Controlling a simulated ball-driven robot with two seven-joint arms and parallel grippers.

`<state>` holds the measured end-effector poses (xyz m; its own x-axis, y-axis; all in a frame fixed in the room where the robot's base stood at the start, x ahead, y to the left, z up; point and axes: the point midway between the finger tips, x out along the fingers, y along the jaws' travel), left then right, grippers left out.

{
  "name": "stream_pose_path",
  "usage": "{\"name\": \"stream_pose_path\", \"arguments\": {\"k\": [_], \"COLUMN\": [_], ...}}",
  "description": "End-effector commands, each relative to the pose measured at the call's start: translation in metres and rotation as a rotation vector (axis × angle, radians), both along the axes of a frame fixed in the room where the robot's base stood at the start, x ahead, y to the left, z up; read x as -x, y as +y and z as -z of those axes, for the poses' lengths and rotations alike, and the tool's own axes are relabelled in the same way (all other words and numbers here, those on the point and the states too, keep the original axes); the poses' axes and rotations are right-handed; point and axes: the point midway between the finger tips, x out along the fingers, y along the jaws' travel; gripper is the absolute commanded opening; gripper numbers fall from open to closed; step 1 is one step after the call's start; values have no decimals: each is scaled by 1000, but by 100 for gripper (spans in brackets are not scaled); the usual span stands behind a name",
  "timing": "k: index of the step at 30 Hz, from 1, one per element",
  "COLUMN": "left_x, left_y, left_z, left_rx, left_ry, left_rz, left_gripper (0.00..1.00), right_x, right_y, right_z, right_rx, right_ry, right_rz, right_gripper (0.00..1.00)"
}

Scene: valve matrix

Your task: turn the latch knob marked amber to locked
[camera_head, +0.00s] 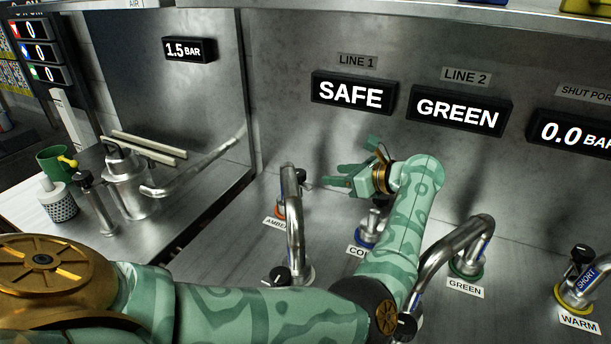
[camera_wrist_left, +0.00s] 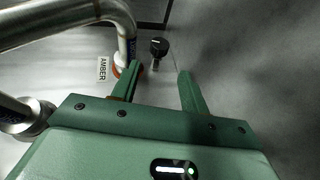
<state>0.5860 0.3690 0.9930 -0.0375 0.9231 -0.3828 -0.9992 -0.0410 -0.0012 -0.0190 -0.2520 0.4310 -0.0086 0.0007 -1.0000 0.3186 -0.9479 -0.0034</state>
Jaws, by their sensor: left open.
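The black latch knob (camera_wrist_left: 158,46) stands beside the amber-ringed pipe foot in the left wrist view, just beyond my fingertips. In the head view the knob (camera_head: 301,176) shows partly behind the upright pipe. The AMBER label (camera_wrist_left: 102,68) lies left of the orange ring (camera_wrist_left: 117,71); in the head view the label (camera_head: 275,224) is partly hidden by the pipe. My left gripper (camera_head: 338,176) is open and empty, its fingers pointing left toward the knob. In the wrist view its fingers (camera_wrist_left: 160,74) are apart, the left one close to the pipe foot. The right gripper is not in view.
A bent steel pipe (camera_head: 292,212) rises in front of the amber station. The blue-ringed station (camera_head: 370,232) is partly behind my left arm. The green-ringed pipe (camera_head: 468,240) and the WARM station (camera_head: 580,285) are to the right. A kettle (camera_head: 128,180) stands at left.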

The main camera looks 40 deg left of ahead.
Motion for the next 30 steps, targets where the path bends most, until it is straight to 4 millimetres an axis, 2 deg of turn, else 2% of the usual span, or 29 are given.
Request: {"name": "stream_pose_path", "arguments": {"k": [3,9,15,20,27,28,30], "left_x": [2,4,5,5,5,5,5], "left_y": [31,76,105,114,114,114,114], "left_z": [13,32,44,47,47,47,47], "left_rx": [-3,-2,-2,-1,-1,-1,-1], "left_ry": [1,2,1,0,-1,-1,-1], "left_rz": [-5,-4,-2,-1,0,0,0], "left_gripper": [45,45,45,45,45,42,22], "right_x": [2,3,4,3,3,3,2], "right_y": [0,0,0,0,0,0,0], "right_z": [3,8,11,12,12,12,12], "right_rx": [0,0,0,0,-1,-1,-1], "right_ry": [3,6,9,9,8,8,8], "right_rz": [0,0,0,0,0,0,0], "right_gripper": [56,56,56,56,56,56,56]}}
